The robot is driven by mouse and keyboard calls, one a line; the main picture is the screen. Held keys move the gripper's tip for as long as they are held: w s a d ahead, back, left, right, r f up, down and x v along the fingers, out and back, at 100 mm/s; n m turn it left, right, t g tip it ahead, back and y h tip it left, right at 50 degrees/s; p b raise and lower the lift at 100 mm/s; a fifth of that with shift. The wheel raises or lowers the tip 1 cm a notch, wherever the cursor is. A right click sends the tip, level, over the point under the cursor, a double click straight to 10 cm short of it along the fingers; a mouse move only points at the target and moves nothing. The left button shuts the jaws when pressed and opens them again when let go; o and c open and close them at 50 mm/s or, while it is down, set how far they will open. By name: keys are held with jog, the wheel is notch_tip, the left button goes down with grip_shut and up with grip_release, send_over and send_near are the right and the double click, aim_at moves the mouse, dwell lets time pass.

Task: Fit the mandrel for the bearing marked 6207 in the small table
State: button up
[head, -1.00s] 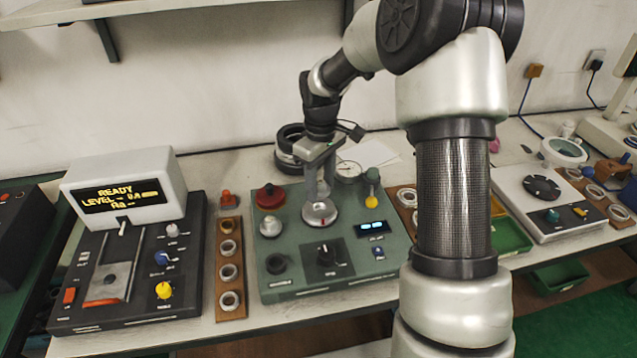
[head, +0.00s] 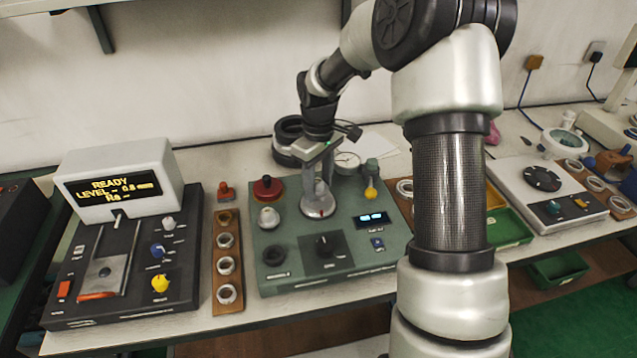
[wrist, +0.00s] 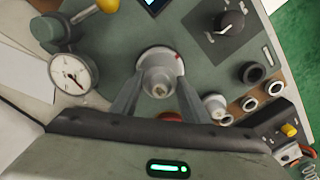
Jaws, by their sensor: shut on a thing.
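The green machine (head: 345,280) stands on the bench in the middle of the head view. My gripper (head: 319,190) points down over its top plate. In the wrist view, the fingers of my gripper (wrist: 160,100) are shut on a silver stepped mandrel (wrist: 158,76). The mandrel stands over a round silver seat (wrist: 177,60) with a red mark; whether it is fully seated I cannot tell. Another silver mandrel (head: 268,218) stands on the plate's left side. A dark ring-shaped holder (head: 275,255) in front of it looks empty. No 6207 marking is readable.
A dial gauge (head: 347,160) and a yellow-tipped lever (head: 370,191) are close to my gripper, with a red knob (head: 267,188) to its left. A wooden strip with several bearing rings (head: 227,297) lies left of the machine. A display unit (head: 120,185) stands farther left.

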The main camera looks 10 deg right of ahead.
jog(key=shift+f, duration=0.45)
dwell(1.0)
jog(key=shift+f, duration=0.45)
jog(key=shift+s+f+b, duration=0.1)
jog(key=shift+f+b, duration=0.2)
jog(key=shift+b, duration=0.05)
dwell(0.3)
jog(key=o, duration=1.3)
jog(key=shift+f, duration=0.1)
jog(key=shift+o, duration=0.6)
jog(key=shift+s+f, duration=0.15)
jog(key=shift+a, duration=0.15)
notch_tip(320, 180, up, 18)
jog(key=p, duration=0.2)
jog(key=shift+w+d+r, duration=0.25)
jog(key=shift+d, duration=0.15)
